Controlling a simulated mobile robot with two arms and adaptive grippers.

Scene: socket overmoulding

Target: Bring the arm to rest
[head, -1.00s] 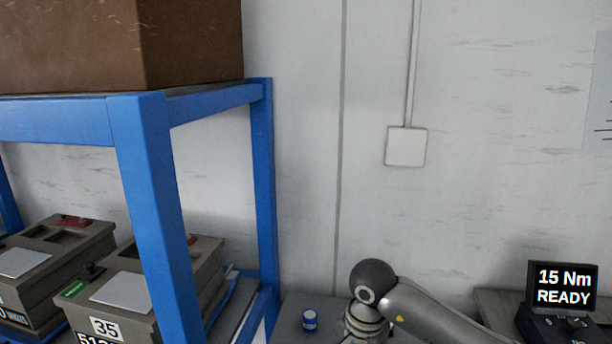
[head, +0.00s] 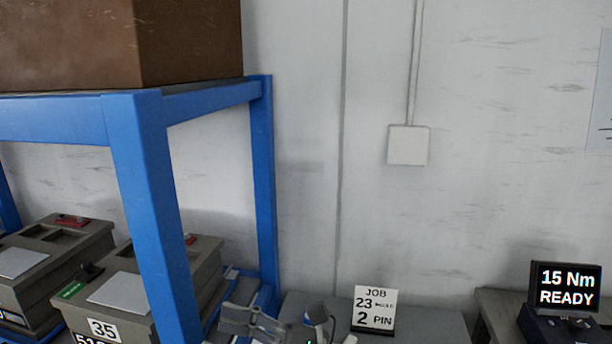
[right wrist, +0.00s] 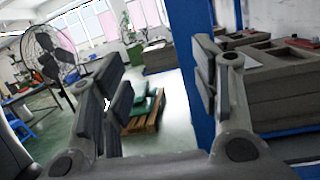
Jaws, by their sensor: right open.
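My right gripper (head: 252,322) shows low in the head view, in front of the foot of the blue rack, with its jaws toward the left. In the right wrist view its two fingers (right wrist: 160,88) stand wide apart with nothing between them. Part of my right wrist shows beside it at the bottom edge. The rest of the arm is below the picture. My left gripper is not in view.
The blue rack (head: 150,180) holds grey mould boxes (head: 100,300) and a brown box (head: 190,40) on top. A job card (head: 375,311) stands on the grey bench (head: 430,318). A torque display (head: 565,288) stands at right. A fan (right wrist: 50,55) shows far off.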

